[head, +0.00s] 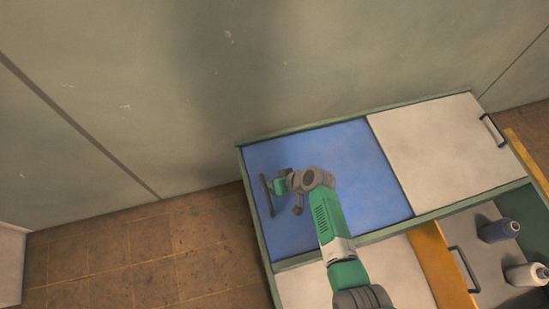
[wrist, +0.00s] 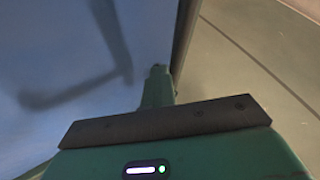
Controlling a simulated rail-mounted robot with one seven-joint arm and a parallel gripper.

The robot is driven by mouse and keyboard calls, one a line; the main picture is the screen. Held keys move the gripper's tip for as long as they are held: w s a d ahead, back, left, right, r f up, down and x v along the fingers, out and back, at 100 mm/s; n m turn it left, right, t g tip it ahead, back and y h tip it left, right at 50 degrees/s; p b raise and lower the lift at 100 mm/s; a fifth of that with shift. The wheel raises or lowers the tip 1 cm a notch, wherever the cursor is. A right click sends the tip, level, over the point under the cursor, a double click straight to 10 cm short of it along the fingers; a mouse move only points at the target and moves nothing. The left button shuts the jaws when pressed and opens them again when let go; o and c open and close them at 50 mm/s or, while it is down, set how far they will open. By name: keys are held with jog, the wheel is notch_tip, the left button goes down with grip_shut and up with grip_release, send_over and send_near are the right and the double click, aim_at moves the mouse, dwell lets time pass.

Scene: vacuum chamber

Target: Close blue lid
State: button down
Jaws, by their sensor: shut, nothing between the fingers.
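The blue lid (head: 345,160) is a flat panel in the left half of the green-framed box top. Its dark bar handle (head: 267,196) stands near its left edge. My gripper (head: 277,186) is shut and empty beside the handle, on its right side. My arm hides part of the lid's lower middle.
A white panel (head: 430,150) with a dark handle (head: 492,130) lies right of the blue lid. A wall stands behind; brown tiled floor (head: 130,250) is free at left.

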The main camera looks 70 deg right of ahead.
jog(key=shift+a, duration=0.1)
jog(key=s+d+b, duration=0.1)
jog(key=s+d+f+b, duration=0.1)
jog(key=s, duration=0.1)
jog(key=shift+d+f, duration=0.2)
jog(key=shift+d, duration=0.05)
jog(key=p+v, duration=0.4)
jog(key=v, duration=0.6)
jog(key=shift+r, duration=0.3)
jog(key=shift+s, duration=0.15)
